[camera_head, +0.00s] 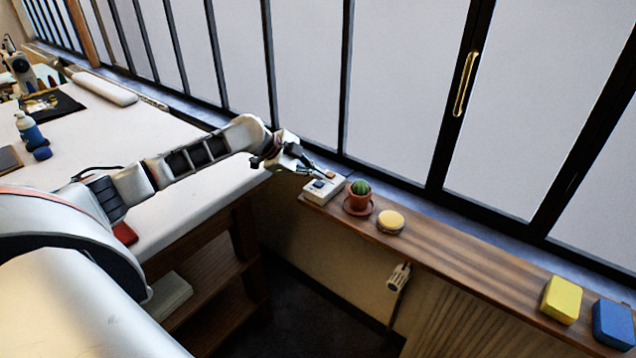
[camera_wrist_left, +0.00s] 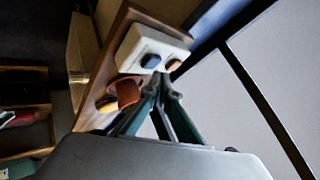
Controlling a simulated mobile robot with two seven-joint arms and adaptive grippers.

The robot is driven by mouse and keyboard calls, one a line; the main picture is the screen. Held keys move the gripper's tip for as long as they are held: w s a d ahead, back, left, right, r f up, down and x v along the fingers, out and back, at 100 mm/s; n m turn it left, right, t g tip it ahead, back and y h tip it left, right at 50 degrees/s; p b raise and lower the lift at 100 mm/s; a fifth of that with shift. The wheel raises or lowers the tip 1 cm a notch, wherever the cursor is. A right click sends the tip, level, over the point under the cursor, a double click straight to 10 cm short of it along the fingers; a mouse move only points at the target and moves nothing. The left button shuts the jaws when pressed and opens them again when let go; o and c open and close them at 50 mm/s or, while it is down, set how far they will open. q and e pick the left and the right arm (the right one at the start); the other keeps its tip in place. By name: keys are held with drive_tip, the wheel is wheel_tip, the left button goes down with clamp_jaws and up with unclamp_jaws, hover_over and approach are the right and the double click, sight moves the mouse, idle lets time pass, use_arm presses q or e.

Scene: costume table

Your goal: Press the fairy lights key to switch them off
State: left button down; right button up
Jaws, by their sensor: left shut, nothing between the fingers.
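A white switch box (camera_head: 322,190) sits at the left end of the wooden window sill. It has a dark blue key (camera_head: 318,184) and a brown key (camera_head: 330,175). In the left wrist view the box (camera_wrist_left: 140,45) shows with its blue key (camera_wrist_left: 150,61) and brown key (camera_wrist_left: 173,65) side by side; I cannot read any labels. My left gripper (camera_head: 322,172) is shut and empty, its fingertips (camera_wrist_left: 163,84) just by the brown key. I cannot tell whether they touch it. My right gripper is not in view.
A potted cactus (camera_head: 360,194) stands close to the right of the box, then a round yellow-topped thing (camera_head: 390,221). A yellow block (camera_head: 562,299) and a blue block (camera_head: 613,324) lie far right. The barred window rises behind the sill. A white table (camera_head: 180,150) is at left.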

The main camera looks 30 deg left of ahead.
sight(316, 184)
use_arm(q)
drive_tip(key=shift+r+p, duration=2.1)
drive_tip(key=shift+p, duration=0.2)
drive_tip(key=shift+r, duration=0.85)
